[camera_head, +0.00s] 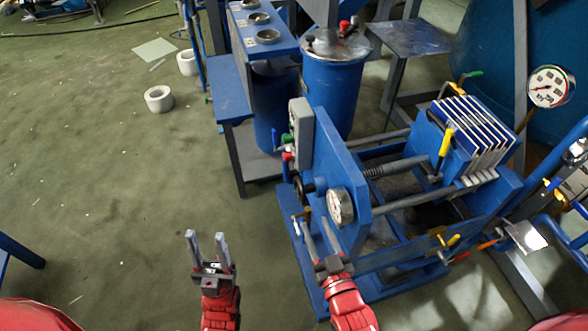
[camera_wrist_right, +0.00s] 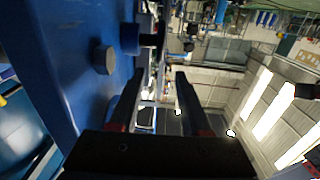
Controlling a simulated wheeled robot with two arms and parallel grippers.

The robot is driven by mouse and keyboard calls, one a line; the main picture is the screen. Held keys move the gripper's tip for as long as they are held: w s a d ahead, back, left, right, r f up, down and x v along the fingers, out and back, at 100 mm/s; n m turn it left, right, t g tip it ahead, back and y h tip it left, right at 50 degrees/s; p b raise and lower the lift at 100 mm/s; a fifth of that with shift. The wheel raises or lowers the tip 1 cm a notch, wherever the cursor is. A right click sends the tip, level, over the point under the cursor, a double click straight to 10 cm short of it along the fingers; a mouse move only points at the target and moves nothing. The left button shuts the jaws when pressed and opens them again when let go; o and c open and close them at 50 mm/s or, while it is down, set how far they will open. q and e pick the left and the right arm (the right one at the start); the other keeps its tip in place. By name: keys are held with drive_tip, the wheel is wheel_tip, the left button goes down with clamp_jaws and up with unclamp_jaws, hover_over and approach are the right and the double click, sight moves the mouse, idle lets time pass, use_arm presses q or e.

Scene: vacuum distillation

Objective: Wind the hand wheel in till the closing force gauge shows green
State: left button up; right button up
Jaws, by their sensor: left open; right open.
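The blue filter press (camera_head: 375,215) stands right of centre in the head view, with a stack of blue-edged pale plates (camera_head: 478,130). A round white-faced gauge (camera_head: 341,207) sits on its near blue end plate; its needle and any green zone are too small to read. A dark round part (camera_head: 304,188), seemingly the hand wheel, is seen edge-on at that plate's left side. My right gripper (camera_head: 316,220) is open and empty just below it, left of the gauge. My left gripper (camera_head: 205,236) is open and empty over the floor, further left.
A grey control box (camera_head: 301,128) with coloured knobs is at the plate's upper left. Blue vessels (camera_head: 332,85) stand behind. A larger gauge (camera_head: 549,87) is at the far right. White rings (camera_head: 159,98) lie on the green floor, which is clear around my left gripper.

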sight(296, 177)
drive_tip(key=p+x, duration=0.1)
drive_tip(key=x, duration=1.5)
drive_tip(key=shift+w, duration=0.15)
clamp_jaws()
